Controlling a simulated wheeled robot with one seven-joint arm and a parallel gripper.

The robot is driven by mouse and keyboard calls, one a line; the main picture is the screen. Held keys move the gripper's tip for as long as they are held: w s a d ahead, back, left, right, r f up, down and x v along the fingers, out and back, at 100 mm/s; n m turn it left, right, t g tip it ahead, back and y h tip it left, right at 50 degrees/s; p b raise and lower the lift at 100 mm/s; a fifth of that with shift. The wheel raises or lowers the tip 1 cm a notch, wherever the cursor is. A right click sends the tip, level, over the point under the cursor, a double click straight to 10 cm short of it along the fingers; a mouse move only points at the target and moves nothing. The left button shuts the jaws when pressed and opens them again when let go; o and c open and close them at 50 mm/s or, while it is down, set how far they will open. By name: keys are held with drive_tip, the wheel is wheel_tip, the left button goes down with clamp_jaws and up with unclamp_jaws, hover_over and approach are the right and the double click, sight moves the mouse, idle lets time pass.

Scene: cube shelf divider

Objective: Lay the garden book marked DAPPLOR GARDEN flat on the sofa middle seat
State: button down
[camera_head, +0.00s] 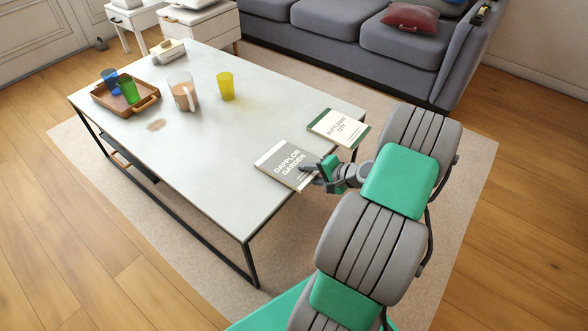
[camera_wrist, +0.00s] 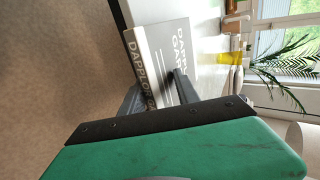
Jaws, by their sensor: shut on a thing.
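The grey and white garden book marked DAPPLOR GARDEN (camera_head: 283,157) lies at the near right edge of the coffee table, cover up. My gripper (camera_head: 312,176) is shut on its right edge. The wrist view also shows the book (camera_wrist: 163,50), its spine and part of its cover, with my gripper's dark fingers (camera_wrist: 160,96) on either side of it. Whether it still rests on the table or is slightly raised is hard to tell. The grey sofa (camera_head: 443,80) stands at the back right; its middle seat (camera_head: 325,22) looks bare.
The coffee table (camera_head: 215,140) also holds a green and white book (camera_head: 338,128), a yellow cup (camera_head: 226,86), a pitcher (camera_head: 183,92), a butter dish (camera_head: 167,51) and a tray (camera_head: 146,104) with cups. A red cushion (camera_head: 410,17) lies on the sofa's right seat.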

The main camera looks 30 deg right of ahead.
drive_tip(key=shift+r+p, duration=1.85)
drive_tip(key=shift+r, duration=0.05)
drive_tip(key=shift+f, duration=0.1)
drive_tip(key=shift+s, duration=0.1)
drive_tip(key=p+v, duration=0.4)
drive_tip(key=v, duration=0.2)
drive_tip(key=shift+r, duration=0.35)
